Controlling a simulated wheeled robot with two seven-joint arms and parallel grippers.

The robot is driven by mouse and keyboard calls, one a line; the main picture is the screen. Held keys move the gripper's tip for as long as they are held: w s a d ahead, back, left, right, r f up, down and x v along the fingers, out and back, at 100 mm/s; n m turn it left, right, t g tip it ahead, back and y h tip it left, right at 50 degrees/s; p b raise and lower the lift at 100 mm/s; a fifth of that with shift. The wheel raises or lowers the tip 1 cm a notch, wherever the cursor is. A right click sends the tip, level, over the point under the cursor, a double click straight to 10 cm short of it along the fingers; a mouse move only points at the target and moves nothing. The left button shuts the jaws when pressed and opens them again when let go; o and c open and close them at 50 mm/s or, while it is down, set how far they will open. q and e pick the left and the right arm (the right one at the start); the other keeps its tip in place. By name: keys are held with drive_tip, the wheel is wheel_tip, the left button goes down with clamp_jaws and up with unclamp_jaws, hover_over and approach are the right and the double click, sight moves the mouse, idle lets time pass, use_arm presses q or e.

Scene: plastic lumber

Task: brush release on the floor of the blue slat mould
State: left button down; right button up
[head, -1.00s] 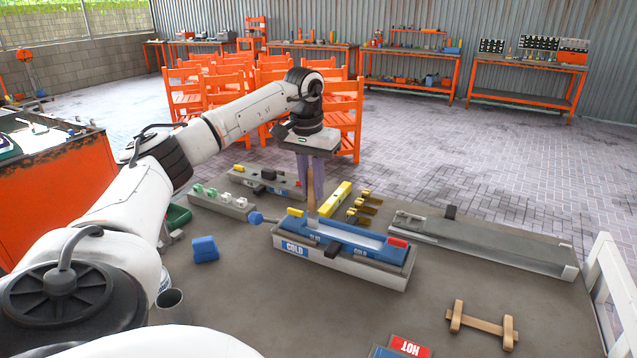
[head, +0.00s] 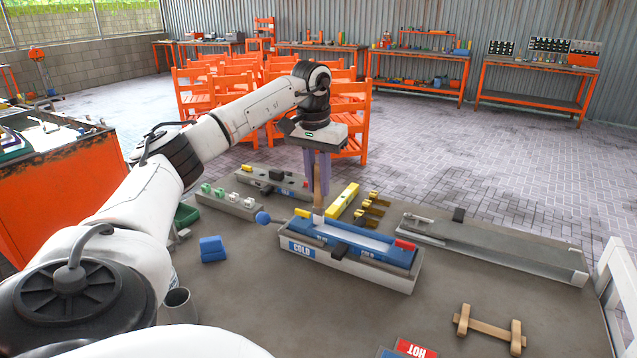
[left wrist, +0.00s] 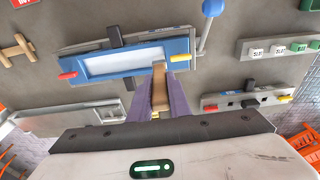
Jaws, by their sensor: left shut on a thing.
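The blue slat mould (head: 392,257) lies in a grey trough with a COLD label, mid-table; its long pale floor shows. It is also in the left wrist view (left wrist: 182,47), with a red tab at one end and a yellow one at the other. My left gripper (head: 317,172), with purple fingers, is shut on the brush (head: 317,188) by its wooden handle. The brush points down at the mould's yellow-tab end. In the left wrist view the brush handle (left wrist: 159,88) overlaps the mould's edge; I cannot tell whether its tip touches the floor. My right gripper is not in view.
A yellow bar (head: 342,201) and brass clamps (head: 372,207) lie behind the mould. A long grey mould (head: 490,243) is at right, a blue block (head: 212,248) at left. A wooden piece (head: 490,327) lies at front right.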

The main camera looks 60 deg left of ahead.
use_arm(q)
drive_tip(key=shift+r, duration=0.1)
drive_tip(key=shift+r, duration=3.4)
